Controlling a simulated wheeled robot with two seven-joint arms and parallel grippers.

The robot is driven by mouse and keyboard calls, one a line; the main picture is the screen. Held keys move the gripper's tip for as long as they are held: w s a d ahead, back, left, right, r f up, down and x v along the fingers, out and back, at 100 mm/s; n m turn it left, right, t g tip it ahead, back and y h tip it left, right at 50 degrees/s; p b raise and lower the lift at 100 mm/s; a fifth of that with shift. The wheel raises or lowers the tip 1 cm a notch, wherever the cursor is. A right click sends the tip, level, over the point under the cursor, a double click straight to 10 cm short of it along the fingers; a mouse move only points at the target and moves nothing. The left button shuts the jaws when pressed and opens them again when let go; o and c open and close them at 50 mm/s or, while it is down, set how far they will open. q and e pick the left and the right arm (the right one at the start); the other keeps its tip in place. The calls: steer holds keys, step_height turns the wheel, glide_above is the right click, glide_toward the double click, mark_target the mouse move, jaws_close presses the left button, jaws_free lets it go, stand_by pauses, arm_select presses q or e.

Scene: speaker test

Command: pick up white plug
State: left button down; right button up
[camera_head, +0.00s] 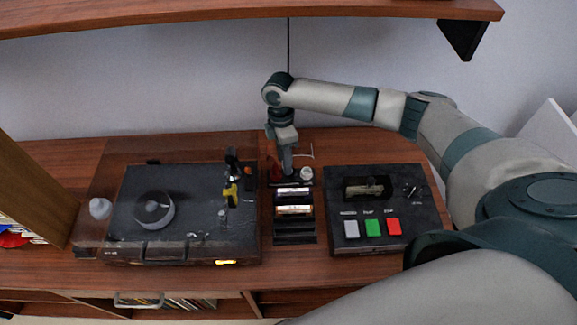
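My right gripper (286,165) points down at the back middle of the wooden desk top, over the dark slotted unit. Its fingertips are small and partly hidden, so I cannot tell whether it is open or shut. A small white round piece (306,174), which may be the white plug, sits just right of the fingertips. I cannot tell whether they touch. A thin pale loop, perhaps a cable, shows above it. A red piece (273,170) is just left of the fingers. My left gripper is not in view.
A turntable-like device (125,232) under a clear cover stands left, with a white knob-like object (100,208) at its left edge. A black box (340,235) with grey, green and red buttons stands right. A wooden shelf (200,15) hangs above.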

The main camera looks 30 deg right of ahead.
steer(key=shift+f, duration=0.35)
steer(key=shift+c, duration=0.4)
jaws_close()
steer(key=shift+r, duration=0.15)
steer(key=shift+r+b, duration=0.55)
steer(key=shift+r, duration=0.1)
step_height(320, 180, up, 2)
steer(key=shift+r+b, duration=0.25)
steer(key=shift+b, duration=0.4)
steer(key=s+d+r+b, duration=0.3)
steer(key=s+d+r, duration=0.3)
steer(key=s, duration=0.3)
steer(key=shift+s+d+r, duration=0.25)
steer(key=shift+s+r, duration=0.15)
steer(key=shift+r, duration=0.1)
